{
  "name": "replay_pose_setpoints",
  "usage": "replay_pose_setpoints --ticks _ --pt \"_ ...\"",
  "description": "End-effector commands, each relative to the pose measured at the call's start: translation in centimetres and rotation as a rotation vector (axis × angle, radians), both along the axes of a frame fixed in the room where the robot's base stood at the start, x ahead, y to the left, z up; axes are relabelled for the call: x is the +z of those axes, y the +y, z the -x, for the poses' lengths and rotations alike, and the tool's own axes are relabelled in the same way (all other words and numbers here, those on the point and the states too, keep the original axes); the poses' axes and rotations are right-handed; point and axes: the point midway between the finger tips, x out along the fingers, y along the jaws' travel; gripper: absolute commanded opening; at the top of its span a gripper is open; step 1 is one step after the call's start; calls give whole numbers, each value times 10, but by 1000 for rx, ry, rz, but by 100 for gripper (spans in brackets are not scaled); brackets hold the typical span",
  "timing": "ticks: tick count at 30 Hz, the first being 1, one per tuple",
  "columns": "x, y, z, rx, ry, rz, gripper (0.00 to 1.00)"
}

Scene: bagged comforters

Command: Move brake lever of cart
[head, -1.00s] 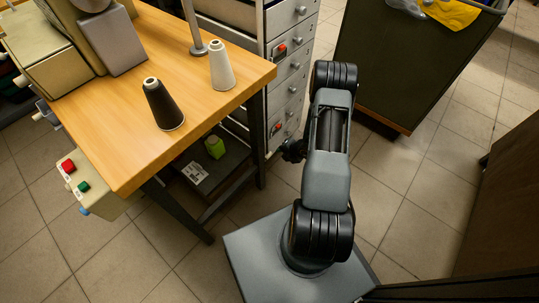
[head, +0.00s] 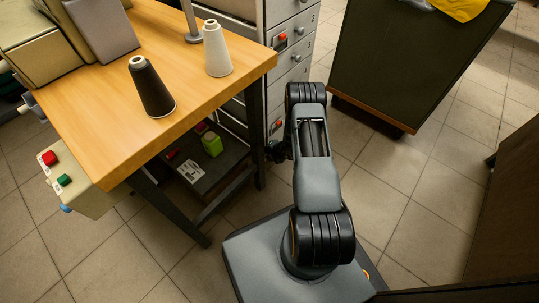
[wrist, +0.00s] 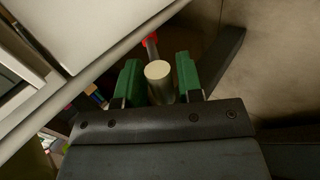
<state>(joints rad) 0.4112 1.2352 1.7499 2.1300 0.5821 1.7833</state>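In the wrist view, my gripper (wrist: 159,80) has two green fingers, spread apart. A pale round-ended cylinder (wrist: 158,72) shows between them; I cannot tell whether the fingers touch it. Just beyond it is a short grey rod with a red end (wrist: 150,40), which may be the brake lever; its link to a cart is unclear. In the head view, a dark green cart-like body (head: 400,65) with a wooden bottom edge stands at the upper right, with a yellow cloth on top. My arm hides most of the gripper in the head view.
A wooden table (head: 105,125) at left carries a black cone (head: 151,88) and a white cone (head: 217,48). A grey drawer cabinet (head: 293,50) stands behind it. A low shelf (head: 215,165) is under the table. Tiled floor is open to the right of my arm.

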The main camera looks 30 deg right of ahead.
Motion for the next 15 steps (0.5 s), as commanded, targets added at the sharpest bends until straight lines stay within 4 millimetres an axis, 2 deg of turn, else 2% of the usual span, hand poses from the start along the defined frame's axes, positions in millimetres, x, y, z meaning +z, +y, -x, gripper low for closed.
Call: replay_pose_setpoints --ticks 9,15 --pt "-1 1 -1 0 0 0 34" --pt "-1 1 -1 0 0 0 15"
